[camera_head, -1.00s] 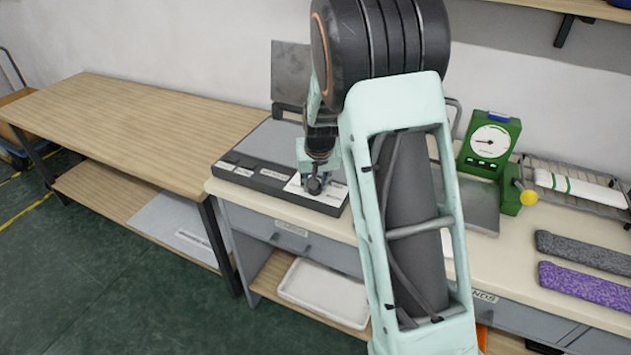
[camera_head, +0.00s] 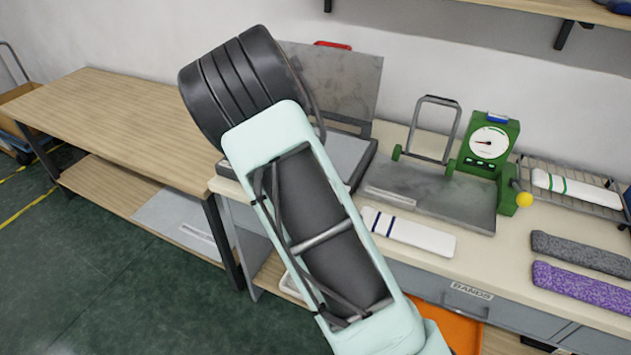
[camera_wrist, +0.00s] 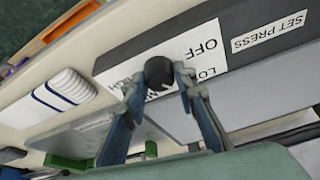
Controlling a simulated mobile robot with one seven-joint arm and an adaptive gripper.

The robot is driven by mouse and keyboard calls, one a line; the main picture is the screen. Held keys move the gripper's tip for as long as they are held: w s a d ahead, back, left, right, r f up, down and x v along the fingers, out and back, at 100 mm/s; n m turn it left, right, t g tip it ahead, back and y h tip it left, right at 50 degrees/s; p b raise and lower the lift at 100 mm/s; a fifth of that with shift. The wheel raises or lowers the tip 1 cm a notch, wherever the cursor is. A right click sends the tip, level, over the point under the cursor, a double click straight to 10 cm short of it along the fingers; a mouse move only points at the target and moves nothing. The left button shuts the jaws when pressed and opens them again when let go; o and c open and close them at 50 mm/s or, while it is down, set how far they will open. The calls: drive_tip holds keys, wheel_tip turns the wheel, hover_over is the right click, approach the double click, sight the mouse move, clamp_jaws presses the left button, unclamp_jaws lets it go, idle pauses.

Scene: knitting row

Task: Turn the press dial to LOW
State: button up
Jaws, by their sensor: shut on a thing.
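The press (camera_head: 340,82) stands at the back of the bench, its grey metal lid raised; my arm hides much of its base in the head view. In the wrist view its dark front (camera_wrist: 125,67) bears a white label (camera_wrist: 205,50) reading OFF, a partly covered word starting LO, and further covered lettering. The round black dial (camera_wrist: 158,72) sits over this label. My gripper (camera_wrist: 160,78) is shut on the dial, one finger on each side. Which mark the dial points to cannot be told. In the head view my arm hides gripper and dial.
A white band with blue stripes (camera_head: 408,231) lies on the bench right of my arm. A green gauge device (camera_head: 488,160) with a metal plate stands behind it. Grey (camera_head: 580,254) and purple (camera_head: 583,288) pieces lie at the right. The left table (camera_head: 120,120) is clear.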

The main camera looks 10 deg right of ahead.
drive_tip(key=shift+m, duration=0.3)
drive_tip(key=o, duration=1.1)
drive_tip(key=v, duration=1.2)
drive_tip(key=shift+w, duration=0.1)
